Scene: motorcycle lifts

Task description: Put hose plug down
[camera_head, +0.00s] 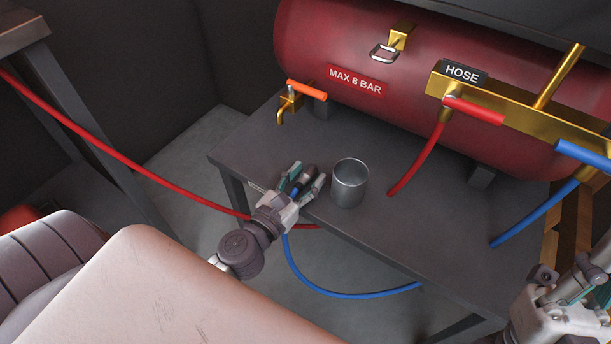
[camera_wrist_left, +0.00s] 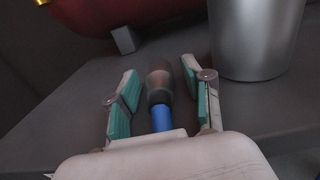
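The hose plug (camera_head: 309,172) is a dark cylinder on the end of a blue hose (camera_head: 297,265). It appears to lie on the grey table (camera_head: 410,235) near its edge, left of a metal cup. My left gripper (camera_head: 304,182) is around the plug with its fingers spread. In the left wrist view the plug (camera_wrist_left: 158,85) sits between the teal finger pads, with a visible gap on each side. My right gripper (camera_head: 575,285) is at the lower right, partly cut off; its fingers do not show clearly.
The metal cup (camera_head: 349,184) stands close to my left gripper's right finger. A red tank (camera_head: 330,50) with an orange-handled tap (camera_head: 305,90) is behind. A red hose (camera_head: 120,155) hangs across the left. Bare table lies right of the cup.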

